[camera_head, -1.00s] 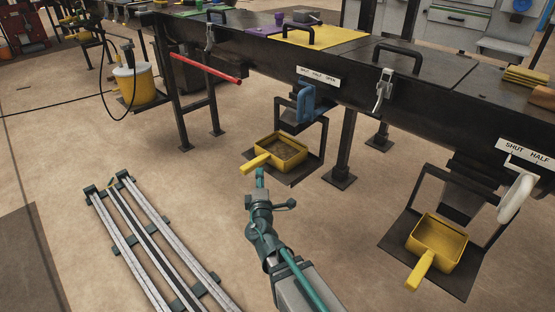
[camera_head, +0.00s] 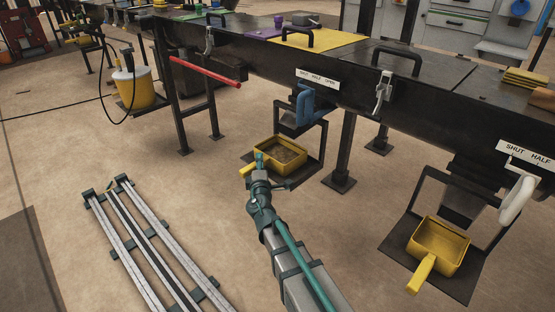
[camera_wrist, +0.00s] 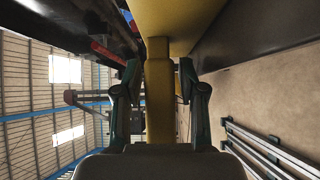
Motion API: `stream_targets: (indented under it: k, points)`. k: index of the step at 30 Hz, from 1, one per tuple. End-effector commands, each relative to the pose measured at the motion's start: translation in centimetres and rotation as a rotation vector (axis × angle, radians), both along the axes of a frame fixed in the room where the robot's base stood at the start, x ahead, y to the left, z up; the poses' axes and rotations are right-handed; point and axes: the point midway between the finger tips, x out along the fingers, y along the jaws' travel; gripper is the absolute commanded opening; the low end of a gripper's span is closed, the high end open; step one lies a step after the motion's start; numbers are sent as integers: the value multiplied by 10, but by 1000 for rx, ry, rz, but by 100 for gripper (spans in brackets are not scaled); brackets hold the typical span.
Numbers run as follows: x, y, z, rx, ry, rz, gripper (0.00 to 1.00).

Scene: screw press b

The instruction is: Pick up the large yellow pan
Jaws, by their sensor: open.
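A yellow pan (camera_head: 292,151) with brownish contents sits on the dark plate of a hanging frame under the bench, in the middle of the head view. Its handle points to the lower left. My gripper (camera_head: 258,162) is at this handle and hides part of it. In the wrist view, my gripper (camera_wrist: 160,68) is open, with the yellow handle (camera_wrist: 158,105) between its two fingers; gaps show on both sides. The pan's yellow underside or wall (camera_wrist: 180,18) fills the top. A second yellow pan (camera_head: 439,247) stands at the right; I cannot tell which is larger.
The dark bench (camera_head: 340,88) runs above the pans. A blue handle (camera_head: 306,104) hangs above the middle pan, and a white handle (camera_head: 517,199) above the right one. A red bar (camera_head: 205,72) juts out at the left. Rails (camera_head: 158,245) lie on the otherwise open floor.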

Motion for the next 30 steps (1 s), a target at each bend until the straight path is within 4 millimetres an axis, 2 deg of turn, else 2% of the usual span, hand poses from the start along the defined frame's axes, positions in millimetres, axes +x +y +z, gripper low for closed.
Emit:
stream_targets:
  k: [2,3,10,23,30]
  points:
    - [-1,0,0,0,0,0,41]
    - [-1,0,0,0,0,0,37]
    - [-1,0,0,1,0,0,0]
    - [-1,0,1,-1,-1,0,0]
    - [-1,0,13,1,-2,0,0]
